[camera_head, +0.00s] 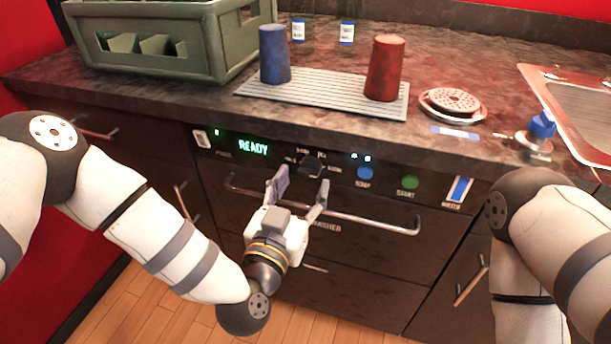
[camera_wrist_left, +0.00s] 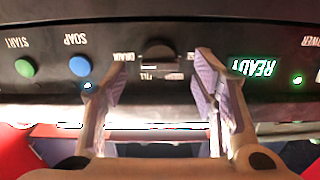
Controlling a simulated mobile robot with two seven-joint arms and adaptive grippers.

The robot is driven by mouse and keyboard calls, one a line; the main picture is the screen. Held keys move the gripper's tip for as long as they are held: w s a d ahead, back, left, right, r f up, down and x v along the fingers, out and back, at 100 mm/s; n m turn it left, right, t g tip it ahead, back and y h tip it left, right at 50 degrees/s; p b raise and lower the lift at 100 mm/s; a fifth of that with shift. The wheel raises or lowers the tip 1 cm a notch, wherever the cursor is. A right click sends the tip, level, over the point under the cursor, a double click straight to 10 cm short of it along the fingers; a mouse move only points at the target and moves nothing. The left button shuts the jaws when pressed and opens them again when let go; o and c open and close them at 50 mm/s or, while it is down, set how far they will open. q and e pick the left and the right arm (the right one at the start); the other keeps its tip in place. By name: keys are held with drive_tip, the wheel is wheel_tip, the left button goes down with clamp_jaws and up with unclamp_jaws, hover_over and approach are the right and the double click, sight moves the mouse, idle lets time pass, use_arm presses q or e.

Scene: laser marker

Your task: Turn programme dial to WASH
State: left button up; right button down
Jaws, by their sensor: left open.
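The black programme dial (camera_head: 312,166) sits on the dark washer panel, right of the green READY display (camera_head: 253,148). Small labels surround it; WASH and the pointer's setting cannot be read clearly. My left gripper (camera_head: 302,178) is open in front of the panel, its fingers reaching toward the dial. In the left wrist view, which is upside down, the dial (camera_wrist_left: 158,52) lies beyond and between the open fingertips (camera_wrist_left: 160,76). It appears ungripped. My right arm shows at the right, but its gripper is out of view.
A blue SOAP button (camera_head: 365,172) and a green START button (camera_head: 410,182) are right of the dial. The washer handle bar (camera_head: 370,222) runs below the panel. Above, the counter holds a green crate (camera_head: 215,50), a blue cup (camera_head: 274,55) and a red cup (camera_head: 385,68).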

sight(307, 176)
use_arm(q)
drive_tip(key=shift+x, duration=1.6)
drive_tip(key=shift+c, duration=0.5)
drive_tip(key=c, duration=1.1)
drive_tip(key=shift+o, duration=0.2)
